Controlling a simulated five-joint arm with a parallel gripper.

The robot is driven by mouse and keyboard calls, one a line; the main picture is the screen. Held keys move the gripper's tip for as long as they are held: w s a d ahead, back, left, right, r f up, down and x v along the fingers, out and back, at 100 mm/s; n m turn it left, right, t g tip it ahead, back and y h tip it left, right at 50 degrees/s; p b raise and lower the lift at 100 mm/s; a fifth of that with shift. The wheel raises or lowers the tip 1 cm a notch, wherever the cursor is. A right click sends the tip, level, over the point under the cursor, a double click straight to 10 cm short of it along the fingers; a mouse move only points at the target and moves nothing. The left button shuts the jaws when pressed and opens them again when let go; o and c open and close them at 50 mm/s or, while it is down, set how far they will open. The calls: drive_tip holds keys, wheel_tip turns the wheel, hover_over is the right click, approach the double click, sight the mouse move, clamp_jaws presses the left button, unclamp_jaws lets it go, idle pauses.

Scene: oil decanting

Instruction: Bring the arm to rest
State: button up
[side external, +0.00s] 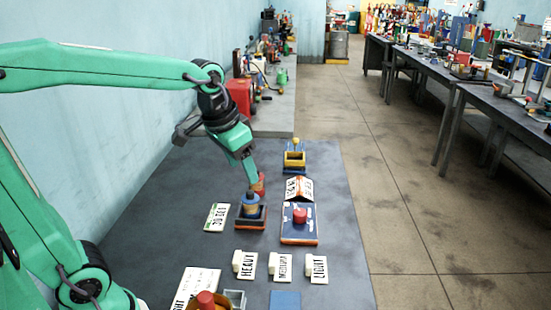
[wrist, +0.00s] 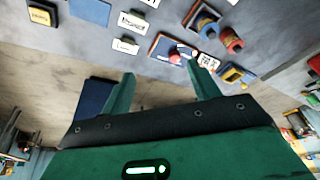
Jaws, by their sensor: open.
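My green arm reaches in from the left in the side external view, and my gripper (side external: 250,176) points down over the mat. It appears just above and behind a blue and yellow can (side external: 251,204) in a dark, orange-edged tray (side external: 250,223); the exact gap is hard to judge. In the wrist view my gripper (wrist: 164,85) has its two fingers wide apart with nothing between them. The can (wrist: 208,29) and a red can (wrist: 232,41) show there beyond the right finger. The red can (side external: 259,183) is partly hidden in the side view.
A blue board (side external: 300,234) with a red-topped piece (side external: 300,215) lies right of the tray. A yellow holder (side external: 294,158) stands behind it. HEAVY (side external: 247,267), MEDIUM and LIGHT (side external: 318,269) cards lie in front. The wall is at left; the mat's right side is clear.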

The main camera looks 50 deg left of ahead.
drive_tip(key=s+f+n+t, duration=0.1)
drive_tip(key=s+f+t, duration=0.1)
drive_tip(key=s, duration=0.9)
drive_tip(key=shift+s+d, duration=0.3)
drive_tip(key=shift+s, duration=0.1)
